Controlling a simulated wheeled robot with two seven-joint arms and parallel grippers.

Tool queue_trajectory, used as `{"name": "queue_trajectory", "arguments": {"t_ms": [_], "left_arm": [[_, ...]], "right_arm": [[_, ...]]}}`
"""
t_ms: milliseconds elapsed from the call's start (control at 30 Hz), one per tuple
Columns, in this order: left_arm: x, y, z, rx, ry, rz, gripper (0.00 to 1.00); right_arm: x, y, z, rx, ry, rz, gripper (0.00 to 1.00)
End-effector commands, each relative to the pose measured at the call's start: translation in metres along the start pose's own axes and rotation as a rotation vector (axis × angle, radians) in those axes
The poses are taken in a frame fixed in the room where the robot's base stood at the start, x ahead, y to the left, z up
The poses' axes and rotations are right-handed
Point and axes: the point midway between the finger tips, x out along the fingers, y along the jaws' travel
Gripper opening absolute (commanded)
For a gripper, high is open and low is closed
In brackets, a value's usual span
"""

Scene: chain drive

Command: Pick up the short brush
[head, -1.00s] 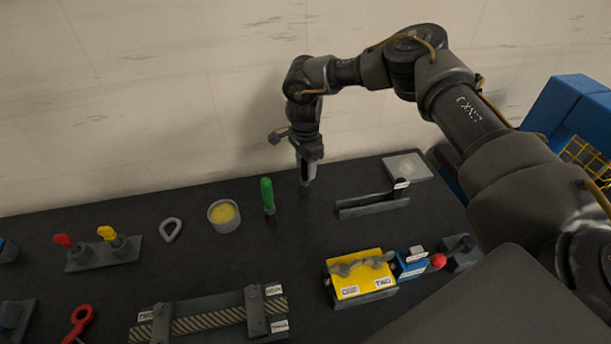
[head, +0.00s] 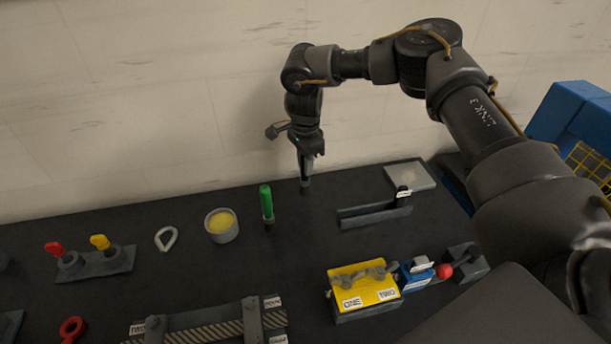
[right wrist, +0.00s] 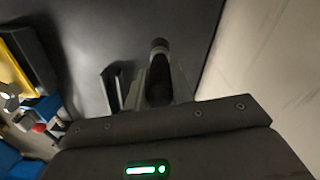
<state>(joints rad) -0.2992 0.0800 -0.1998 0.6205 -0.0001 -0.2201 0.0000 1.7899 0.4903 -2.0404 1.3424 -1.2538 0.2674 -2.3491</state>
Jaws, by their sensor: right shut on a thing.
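My right gripper (head: 305,175) points down over the back of the dark table and is shut on a slim, dark, upright thing that I take for the short brush (head: 305,189). In the right wrist view the dark round end of the short brush (right wrist: 159,46) sticks out between the fingers (right wrist: 158,85). Most of it is hidden by the fingers, and I cannot tell whether its lower end touches the table. My left gripper is not in view.
A green-handled tool (head: 267,203) stands just left of my right gripper. A tub of yellow stuff (head: 221,225) is farther left. A dark slotted rail (head: 374,214) and a grey plate (head: 409,176) lie to the right. The wall is close behind.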

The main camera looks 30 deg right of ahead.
Motion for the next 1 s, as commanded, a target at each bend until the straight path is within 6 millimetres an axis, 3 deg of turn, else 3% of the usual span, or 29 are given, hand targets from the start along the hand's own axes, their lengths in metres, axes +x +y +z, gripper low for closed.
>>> {"name": "queue_trajectory", "arguments": {"t_ms": [267, 400, 700, 1000], "left_arm": [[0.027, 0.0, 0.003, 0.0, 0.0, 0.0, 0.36], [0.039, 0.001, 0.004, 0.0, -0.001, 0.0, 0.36], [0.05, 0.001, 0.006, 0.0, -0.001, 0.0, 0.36], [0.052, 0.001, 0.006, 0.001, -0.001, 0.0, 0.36]], "right_arm": [[-0.052, 0.042, 0.025, -0.008, -0.001, -0.002, 0.01], [-0.065, 0.068, 0.04, -0.009, 0.001, -0.001, 0.01], [-0.087, 0.107, 0.063, -0.006, 0.001, 0.0, 0.01], [-0.094, 0.118, 0.07, -0.003, 0.001, 0.002, 0.01]]}}
